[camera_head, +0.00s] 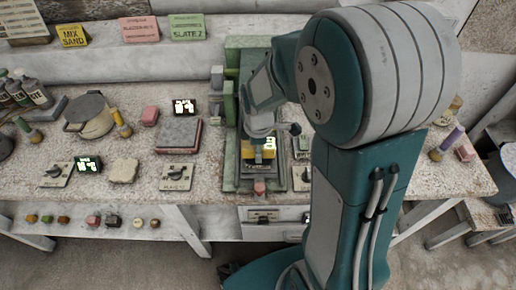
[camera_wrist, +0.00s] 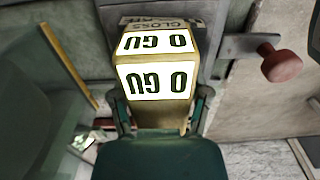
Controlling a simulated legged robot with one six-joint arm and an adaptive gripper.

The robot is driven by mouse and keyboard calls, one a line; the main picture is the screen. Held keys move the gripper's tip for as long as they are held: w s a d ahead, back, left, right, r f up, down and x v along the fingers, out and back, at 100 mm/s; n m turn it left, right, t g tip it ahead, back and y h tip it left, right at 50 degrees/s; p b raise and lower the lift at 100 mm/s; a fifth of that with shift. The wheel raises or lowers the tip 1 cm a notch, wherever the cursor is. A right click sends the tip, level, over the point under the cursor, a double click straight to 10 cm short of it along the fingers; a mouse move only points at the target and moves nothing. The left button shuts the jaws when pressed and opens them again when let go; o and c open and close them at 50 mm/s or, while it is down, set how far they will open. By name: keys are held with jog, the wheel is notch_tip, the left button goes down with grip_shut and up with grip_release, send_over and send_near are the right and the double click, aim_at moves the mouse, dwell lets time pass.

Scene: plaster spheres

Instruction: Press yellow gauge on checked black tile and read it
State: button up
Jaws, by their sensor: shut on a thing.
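The yellow gauge (camera_wrist: 153,112) is a small block with lit white faces in the wrist view; upside down, they appear to read 0 GU. It also shows in the head view (camera_head: 262,155), partly covered by my arm. My gripper (camera_wrist: 160,118) is shut on the gauge, one finger on each side. In the head view my gripper (camera_head: 259,141) is above a dark flat surface inside a green frame (camera_head: 228,165). I cannot make out a checked black tile, or whether the gauge touches what is beneath it.
A lever with a red knob (camera_wrist: 281,63) is close beside the gauge. Sign cards stand on the back ledge.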

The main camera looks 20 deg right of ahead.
jog(key=shift+s+f, duration=0.1)
dwell(0.3)
jog(key=shift+r, duration=3.55)
